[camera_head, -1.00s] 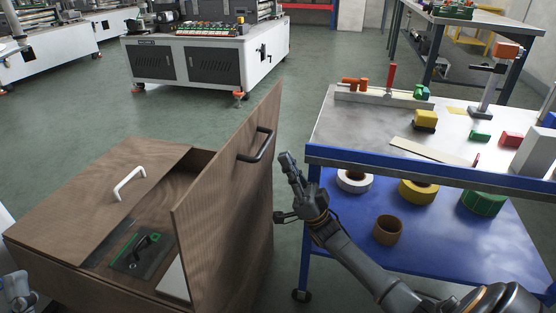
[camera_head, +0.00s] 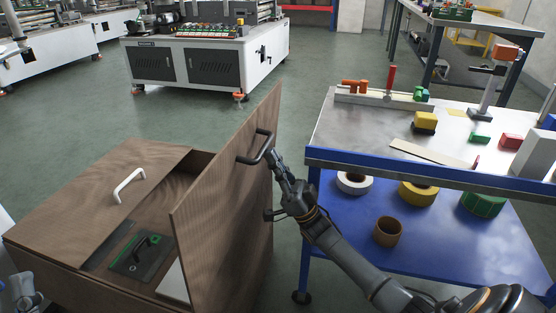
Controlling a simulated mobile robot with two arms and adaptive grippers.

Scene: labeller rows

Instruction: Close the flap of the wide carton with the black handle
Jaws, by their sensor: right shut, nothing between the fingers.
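The wide brown carton (camera_head: 60,255) stands at the lower left. Its flap with the black handle (camera_head: 258,148) stands open, close to upright, at the carton's right side; the flap's wood-grain face (camera_head: 222,210) is toward me. The other flap (camera_head: 95,195), with a white handle (camera_head: 128,185), lies flat over the left part. My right gripper (camera_head: 274,160) is shut and empty, at the flap's right edge beside the black handle; I cannot tell whether it touches. My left gripper (camera_head: 22,290) is only partly in view at the lower left edge, and its fingers are unclear.
A dark green-marked item (camera_head: 141,254) lies inside the carton. A blue cart (camera_head: 420,170) with tape rolls on its lower shelf stands close on the right of my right arm. A white machine cabinet (camera_head: 190,65) stands behind, with clear floor between.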

